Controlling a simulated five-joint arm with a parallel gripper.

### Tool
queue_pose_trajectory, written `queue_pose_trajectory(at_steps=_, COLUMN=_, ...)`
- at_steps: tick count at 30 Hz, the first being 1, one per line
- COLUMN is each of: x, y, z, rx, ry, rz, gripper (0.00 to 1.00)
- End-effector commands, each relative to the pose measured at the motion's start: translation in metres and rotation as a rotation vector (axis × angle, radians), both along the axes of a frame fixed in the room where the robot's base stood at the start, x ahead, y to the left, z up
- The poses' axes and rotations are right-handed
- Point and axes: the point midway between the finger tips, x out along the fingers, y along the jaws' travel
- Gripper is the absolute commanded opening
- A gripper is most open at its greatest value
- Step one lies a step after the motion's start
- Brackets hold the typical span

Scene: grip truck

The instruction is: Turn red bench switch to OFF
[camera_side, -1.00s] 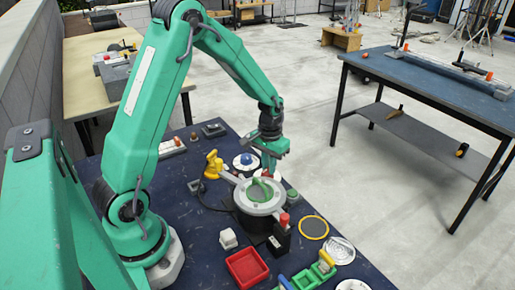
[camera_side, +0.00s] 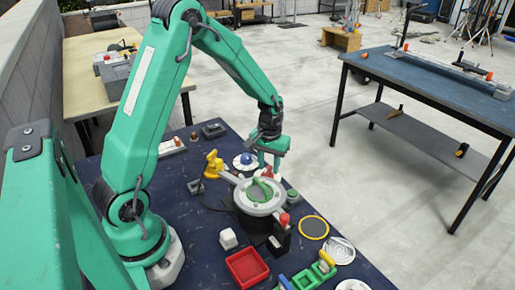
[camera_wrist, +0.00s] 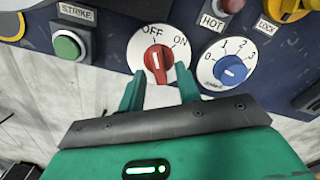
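The red bench switch (camera_wrist: 157,63) is a red knob on a round white dial marked OFF and ON, in the wrist view. Its ridge runs nearly straight up, leaning slightly left, with its upper end just below the OFF label (camera_wrist: 154,31). My gripper (camera_wrist: 158,71) is open, with one green finger on each side of the lower part of the dial. The knob lies between the fingers in the picture; I cannot tell whether they touch it.
A blue dial (camera_wrist: 232,69) is close on the right and a green STRIKE button (camera_wrist: 67,45) on the left. A HOT button (camera_wrist: 232,5) and a yellow LOCK part (camera_wrist: 285,9) lie beyond. A round fixture with a green handle (camera_side: 260,192) stands near the gripper.

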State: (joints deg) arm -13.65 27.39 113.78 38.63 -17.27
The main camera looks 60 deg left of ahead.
Motion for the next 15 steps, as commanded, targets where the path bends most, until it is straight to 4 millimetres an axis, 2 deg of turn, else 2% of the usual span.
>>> queue_pose_trajectory(at_steps=10, x=-0.0007, y=-0.0002, z=-0.0001, rx=0.0, ry=0.002, rz=-0.001, gripper=0.35)
queue_pose_trajectory(at_steps=15, x=-0.0003, y=0.0, z=0.0081, rx=-0.001, ry=0.001, rz=-0.001, gripper=0.35)
